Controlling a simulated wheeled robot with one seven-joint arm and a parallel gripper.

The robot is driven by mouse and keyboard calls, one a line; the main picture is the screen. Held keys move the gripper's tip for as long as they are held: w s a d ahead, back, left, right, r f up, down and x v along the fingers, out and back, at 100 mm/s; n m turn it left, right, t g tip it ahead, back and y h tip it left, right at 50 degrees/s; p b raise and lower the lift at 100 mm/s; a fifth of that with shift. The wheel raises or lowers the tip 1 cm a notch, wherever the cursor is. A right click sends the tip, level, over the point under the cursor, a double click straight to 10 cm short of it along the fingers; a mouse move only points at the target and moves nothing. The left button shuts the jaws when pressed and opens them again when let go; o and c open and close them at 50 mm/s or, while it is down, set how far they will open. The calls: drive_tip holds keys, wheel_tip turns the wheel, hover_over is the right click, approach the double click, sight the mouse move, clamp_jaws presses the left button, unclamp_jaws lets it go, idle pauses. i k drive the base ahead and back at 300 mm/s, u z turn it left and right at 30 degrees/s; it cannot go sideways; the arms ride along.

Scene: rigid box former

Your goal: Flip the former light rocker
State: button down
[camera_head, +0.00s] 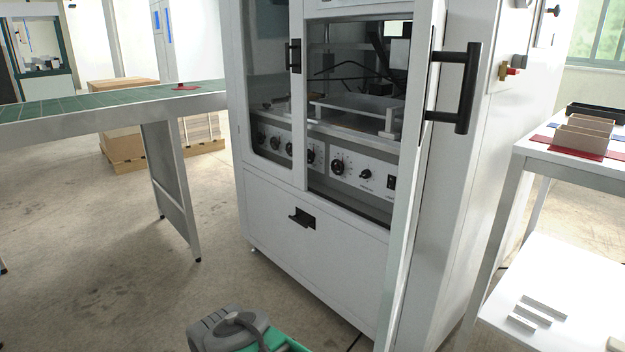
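The former is a tall white machine cabinet (268,210). Its right door (407,200) stands swung open towards me, with a black bar handle (458,88). Through the opening I see a white control panel (350,172) with black knobs. A small dark rocker (391,182) sits at the panel's right end, just left of the open door. Its label and which way it is tipped are too small to tell. My gripper is not in view, and nothing is seen touching the rocker.
The left door (270,90) is shut, with a black handle. A green-topped table (110,100) stands at left. A white table (572,168) with boxes stands at right. A grey and green object (235,330) shows at the bottom edge. Floor at front left is clear.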

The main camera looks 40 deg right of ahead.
sight(391, 182)
drive_tip(key=u, duration=0.15)
drive_tip(key=i, duration=0.95)
drive_tip(key=u, duration=0.05)
